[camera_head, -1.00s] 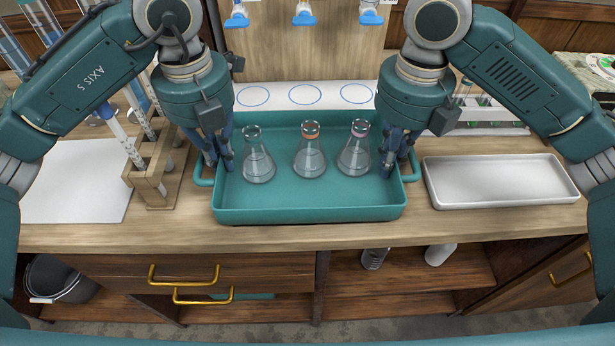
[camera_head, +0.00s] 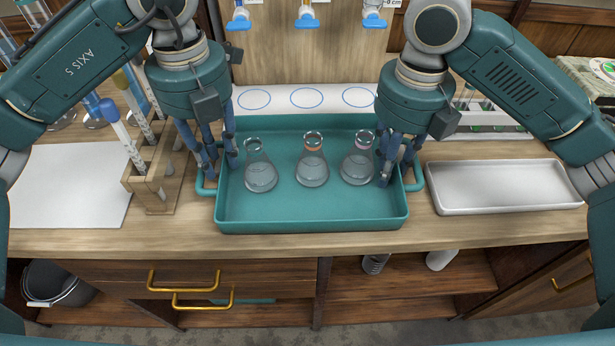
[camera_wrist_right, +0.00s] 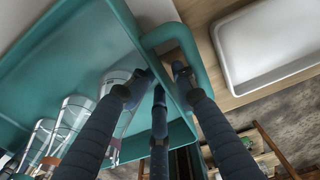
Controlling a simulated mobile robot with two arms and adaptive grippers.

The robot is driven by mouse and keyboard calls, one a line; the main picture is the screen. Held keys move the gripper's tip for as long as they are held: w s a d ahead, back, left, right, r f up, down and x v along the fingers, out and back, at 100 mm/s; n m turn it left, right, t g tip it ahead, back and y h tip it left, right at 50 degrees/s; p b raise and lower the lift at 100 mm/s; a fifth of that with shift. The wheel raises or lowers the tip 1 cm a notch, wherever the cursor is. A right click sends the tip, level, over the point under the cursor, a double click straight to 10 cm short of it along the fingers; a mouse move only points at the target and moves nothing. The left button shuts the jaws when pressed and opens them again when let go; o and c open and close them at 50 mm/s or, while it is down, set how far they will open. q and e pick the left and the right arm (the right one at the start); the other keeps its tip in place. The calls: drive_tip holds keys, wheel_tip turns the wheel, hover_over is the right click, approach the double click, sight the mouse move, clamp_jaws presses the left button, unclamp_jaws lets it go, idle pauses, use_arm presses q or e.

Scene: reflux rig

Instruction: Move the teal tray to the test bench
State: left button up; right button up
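The teal tray (camera_head: 310,212) sits flat on the wooden bench (camera_head: 300,240), in front of a white sheet with blue circles. Three conical flasks with clear liquid, left (camera_head: 261,177), middle (camera_head: 312,172) and right (camera_head: 358,169), stand upright in it. My left gripper (camera_head: 220,168) is at the tray's left handle, fingers spread over the left wall. My right gripper (camera_head: 398,168) is at the right handle (camera_head: 416,178). In the right wrist view its spread fingers (camera_wrist_right: 156,82) straddle the tray wall beside the handle (camera_wrist_right: 168,35), with no clear grip on it.
A wooden rack (camera_head: 153,175) with pipettes stands close left of the tray. A white tray (camera_head: 505,187) lies close on the right. Dispensers with blue tips (camera_head: 307,20) hang behind. Drawers with brass handles (camera_head: 185,282) are below the bench front.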

drive_tip(key=shift+s+d+f, duration=0.1)
drive_tip(key=shift+s+d, duration=0.05)
drive_tip(key=shift+s, duration=0.05)
use_arm(q)
wheel_tip(320, 180, up, 6)
drive_tip(key=shift+s+d+f, duration=0.1)
use_arm(e)
wheel_tip(320, 180, up, 12)
idle(0.5)
